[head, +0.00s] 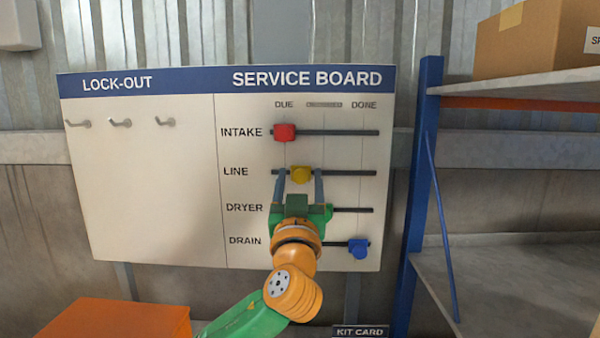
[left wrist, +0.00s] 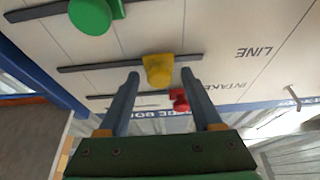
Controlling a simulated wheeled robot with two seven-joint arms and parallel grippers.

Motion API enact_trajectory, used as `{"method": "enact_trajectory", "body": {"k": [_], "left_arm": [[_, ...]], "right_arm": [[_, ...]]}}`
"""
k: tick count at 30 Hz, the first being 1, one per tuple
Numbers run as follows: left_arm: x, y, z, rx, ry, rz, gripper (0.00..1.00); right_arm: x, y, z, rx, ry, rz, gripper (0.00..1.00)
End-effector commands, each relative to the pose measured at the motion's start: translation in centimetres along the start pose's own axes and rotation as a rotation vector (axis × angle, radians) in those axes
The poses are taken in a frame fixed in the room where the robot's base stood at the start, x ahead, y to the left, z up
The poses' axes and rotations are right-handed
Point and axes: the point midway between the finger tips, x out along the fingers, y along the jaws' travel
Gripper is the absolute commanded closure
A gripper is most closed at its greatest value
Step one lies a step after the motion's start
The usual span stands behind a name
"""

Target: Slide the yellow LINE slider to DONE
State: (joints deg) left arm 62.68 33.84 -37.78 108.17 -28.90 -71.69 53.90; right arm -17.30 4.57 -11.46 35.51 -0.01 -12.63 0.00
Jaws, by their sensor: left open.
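The yellow LINE slider (head: 301,175) sits on its dark horizontal track, left of the track's middle and nearer DUE than DONE. My left gripper (head: 300,172) is in front of the service board (head: 320,90), open, with one finger on each side of the yellow slider. In the left wrist view, which is upside down, the yellow slider (left wrist: 158,68) shows between the open fingertips (left wrist: 160,74), with a gap on both sides. Whether the fingertips reach as deep as the knob is hard to tell. My right gripper is not in view.
The red INTAKE slider (head: 285,132) is above, at DUE. The blue DRAIN slider (head: 358,248) is low, near DONE. Blue-post shelving (head: 425,150) stands right of the board; an orange box (head: 120,318) is lower left.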

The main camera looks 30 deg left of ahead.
Motion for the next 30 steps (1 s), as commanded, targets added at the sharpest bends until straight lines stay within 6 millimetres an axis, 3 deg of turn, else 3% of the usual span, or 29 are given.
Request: {"method": "enact_trajectory", "body": {"k": [4,9,12,30], "left_arm": [[-0.07,0.02,0.09,0.0,0.0,0.001,0.34],[-0.09,0.03,0.1,0.0,0.0,0.001,0.79],[-0.09,0.03,0.09,0.0,0.0,0.001,1.0],[-0.1,0.03,0.09,0.0,0.0,0.001,1.0]], "right_arm": [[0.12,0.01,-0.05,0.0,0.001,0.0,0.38],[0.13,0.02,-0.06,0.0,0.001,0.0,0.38],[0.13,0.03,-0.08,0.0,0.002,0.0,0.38],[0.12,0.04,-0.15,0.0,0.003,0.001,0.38]]}}
